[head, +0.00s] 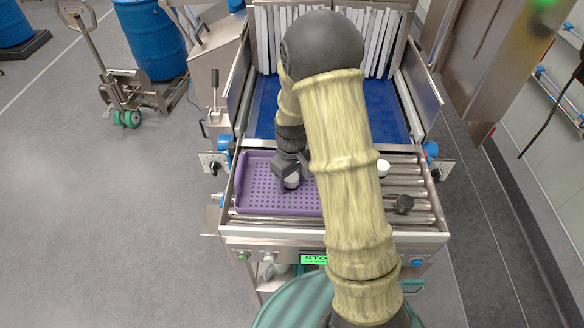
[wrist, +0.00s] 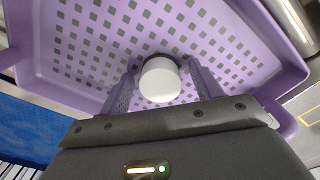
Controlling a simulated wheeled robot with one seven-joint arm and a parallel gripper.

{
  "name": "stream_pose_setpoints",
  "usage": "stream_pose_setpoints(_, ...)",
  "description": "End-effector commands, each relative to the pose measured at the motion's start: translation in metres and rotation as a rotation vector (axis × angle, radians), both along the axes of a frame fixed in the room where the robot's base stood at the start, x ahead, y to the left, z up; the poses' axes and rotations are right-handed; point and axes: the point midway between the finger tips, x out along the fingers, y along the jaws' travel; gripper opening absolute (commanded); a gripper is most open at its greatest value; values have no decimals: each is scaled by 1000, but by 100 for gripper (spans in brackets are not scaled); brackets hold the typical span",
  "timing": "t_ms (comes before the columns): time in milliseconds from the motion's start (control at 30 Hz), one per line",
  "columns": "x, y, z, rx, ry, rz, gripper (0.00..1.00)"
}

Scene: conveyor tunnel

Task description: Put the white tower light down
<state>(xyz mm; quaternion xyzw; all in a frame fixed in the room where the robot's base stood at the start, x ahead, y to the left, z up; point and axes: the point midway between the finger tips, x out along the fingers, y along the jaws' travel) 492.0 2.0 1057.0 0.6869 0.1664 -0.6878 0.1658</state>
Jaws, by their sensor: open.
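The white tower light (wrist: 160,80), a short white cylinder with a dark ring at its far end, stands in the purple tray (wrist: 90,85). My gripper (wrist: 161,67) is open, with one finger on each side of the light. Small gaps seem to show between the fingers and the light. In the head view, the light (head: 292,181) shows under my gripper (head: 288,178), over the middle-right part of the tray (head: 243,190). My arm covers the tray's right end there.
The tray lies on a roller conveyor (head: 400,220). To the right of my arm, a white round piece (head: 383,168) and a black round piece (head: 404,204) rest on the rollers. Behind is a blue belt (head: 262,110) leading to a strip curtain (head: 380,45).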

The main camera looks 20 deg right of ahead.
Motion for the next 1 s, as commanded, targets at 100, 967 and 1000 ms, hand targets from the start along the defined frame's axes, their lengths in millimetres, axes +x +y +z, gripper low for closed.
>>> stream_pose_setpoints(100, 1, 0, 8, 0, -4, 0, 64)
stream_pose_setpoints(967, 0, -1, 121, -1, 0, -2, 64)
stream_pose_setpoints(1000, 0, -1, 121, -1, 0, -2, 64)
